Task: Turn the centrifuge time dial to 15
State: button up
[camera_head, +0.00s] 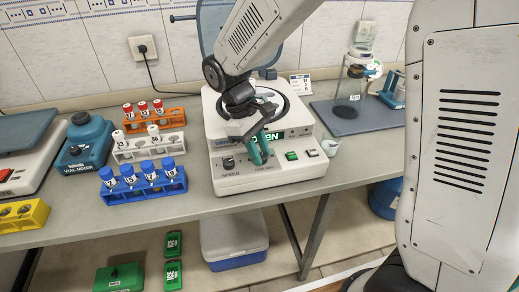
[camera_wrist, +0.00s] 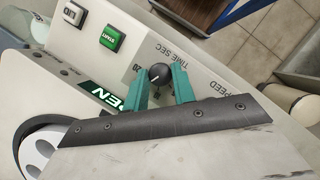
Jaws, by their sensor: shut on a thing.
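The white centrifuge (camera_head: 222,133) stands on the bench with its lid raised. Its black time dial (camera_wrist: 159,75) shows in the wrist view beside the label TIME SEC, with a pale pointer line on its face. My gripper (camera_wrist: 161,83) is shut on the time dial, one green fingertip on each side of it. In the head view my gripper (camera_head: 260,156) reaches down to the front panel and hides most of the dial. The dial's scale numbers are largely hidden or too small to read.
The speed knob (camera_head: 228,162) is left of my gripper. A lit OPEN display (camera_head: 270,136) is above. Vial racks, including a blue one (camera_head: 143,188), stand left of the centrifuge. A white cup (camera_head: 330,147) stands close on the right.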

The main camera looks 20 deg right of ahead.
jog(key=o, duration=1)
jog(key=shift+w+r, duration=0.1)
jog(key=v, duration=0.7)
jog(key=shift+r, duration=0.35)
